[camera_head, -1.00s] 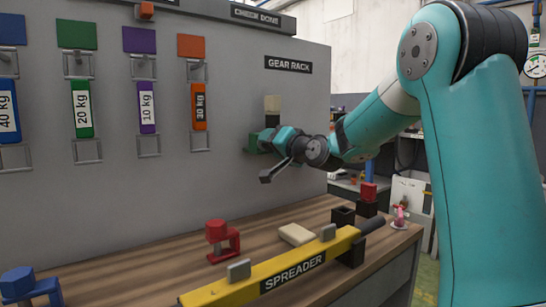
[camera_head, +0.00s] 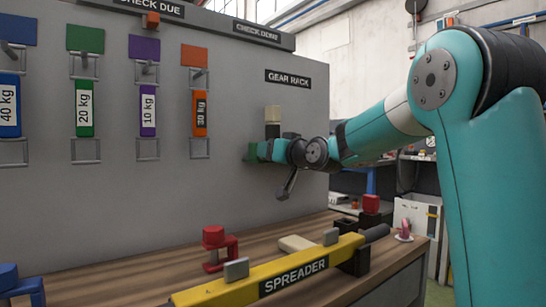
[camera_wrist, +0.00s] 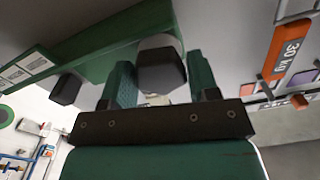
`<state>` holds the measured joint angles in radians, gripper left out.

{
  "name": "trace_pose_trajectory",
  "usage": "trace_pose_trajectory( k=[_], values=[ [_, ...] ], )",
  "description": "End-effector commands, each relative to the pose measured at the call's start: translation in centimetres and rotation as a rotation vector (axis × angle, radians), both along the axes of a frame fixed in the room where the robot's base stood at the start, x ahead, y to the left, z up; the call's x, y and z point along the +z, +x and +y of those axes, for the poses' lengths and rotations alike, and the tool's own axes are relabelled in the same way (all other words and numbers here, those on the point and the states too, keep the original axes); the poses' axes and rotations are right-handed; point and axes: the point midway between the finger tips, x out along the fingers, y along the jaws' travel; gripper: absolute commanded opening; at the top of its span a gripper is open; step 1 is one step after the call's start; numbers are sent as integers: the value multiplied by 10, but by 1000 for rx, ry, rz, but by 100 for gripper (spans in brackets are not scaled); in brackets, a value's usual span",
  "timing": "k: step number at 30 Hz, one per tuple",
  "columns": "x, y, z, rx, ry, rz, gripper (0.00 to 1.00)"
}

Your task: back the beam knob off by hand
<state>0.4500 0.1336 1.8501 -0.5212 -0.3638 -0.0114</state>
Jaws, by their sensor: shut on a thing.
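My gripper (camera_head: 262,151) is at the grey panel, under the GEAR RACK sign, against a small green piece (camera_head: 252,153). In the wrist view its two teal fingers stand on both sides of a dark grey knob (camera_wrist: 162,66), shut on it. A long green part (camera_wrist: 105,48) runs behind the knob. In the head view my gripper hides the knob. The yellow SPREADER beam (camera_head: 240,290) lies on the bench below, apart from my gripper.
Coloured weights, such as the orange one (camera_head: 199,113), hang left on the panel (camera_head: 110,205). A red clamp (camera_head: 214,248) and pale block (camera_head: 297,243) stand behind the beam. A red knob (camera_head: 371,204) stands right, a blue clamp (camera_head: 20,288) front left.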

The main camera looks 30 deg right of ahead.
Motion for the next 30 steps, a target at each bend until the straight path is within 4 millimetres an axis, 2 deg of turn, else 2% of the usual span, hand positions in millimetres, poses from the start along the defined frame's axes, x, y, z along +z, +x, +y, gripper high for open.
trace_pose_trajectory(
  k=[12,13,15,25,30],
  values=[
    [-2,0,0,0,-4,6,31],
    [-2,0,0,0,-4,6,60],
    [-2,0,0,0,-4,5,75],
    [0,-3,0,0,-4,2,75],
    [0,-25,-2,-3,-4,1,75]
  ],
)
